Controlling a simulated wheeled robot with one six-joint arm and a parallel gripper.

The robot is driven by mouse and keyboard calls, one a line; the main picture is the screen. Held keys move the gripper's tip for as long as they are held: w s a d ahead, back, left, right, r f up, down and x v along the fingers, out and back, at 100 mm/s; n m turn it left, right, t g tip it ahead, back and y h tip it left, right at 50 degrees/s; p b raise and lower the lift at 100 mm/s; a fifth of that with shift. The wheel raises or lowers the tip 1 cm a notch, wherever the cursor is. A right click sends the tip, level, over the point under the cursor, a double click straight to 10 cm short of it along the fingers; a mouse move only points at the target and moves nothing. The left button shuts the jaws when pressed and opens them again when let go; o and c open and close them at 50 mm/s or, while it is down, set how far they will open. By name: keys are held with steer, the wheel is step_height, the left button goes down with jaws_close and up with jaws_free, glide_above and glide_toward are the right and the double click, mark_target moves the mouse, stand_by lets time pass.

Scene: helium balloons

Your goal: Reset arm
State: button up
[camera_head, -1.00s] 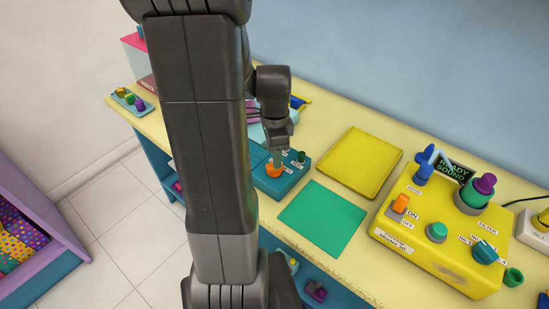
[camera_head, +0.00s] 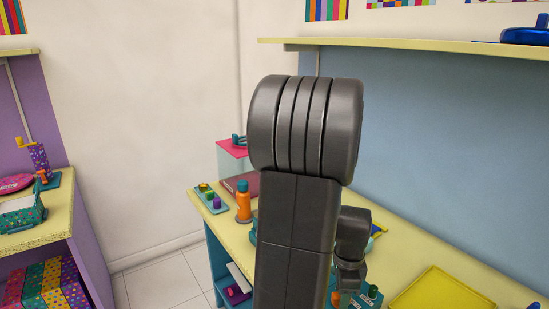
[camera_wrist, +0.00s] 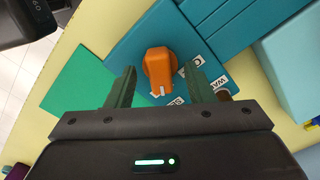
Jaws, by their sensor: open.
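My gripper (camera_wrist: 160,90) is open in the wrist view, its two green fingers apart and nothing held between them. An orange knob (camera_wrist: 159,68) on a teal panel (camera_wrist: 135,38) lies just past the gap between the fingers; I cannot tell from this view whether they touch it. In the head view my dark arm stands in the middle and hides much of the table (camera_head: 405,246). My gripper's fingertips are not clear there.
A yellow tray (camera_head: 440,292) lies at the lower right of the head view. An orange bottle (camera_head: 243,203) and a small tray with coloured pegs (camera_head: 211,200) stand left of my arm. A shelf (camera_head: 420,46) runs along the wall above. A green mat (camera_wrist: 82,88) lies beside the panel.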

steer(key=shift+f+n, duration=0.15)
steer(key=shift+n, duration=0.65)
steer(key=shift+f+n, duration=0.15)
steer(key=shift+n, duration=0.65)
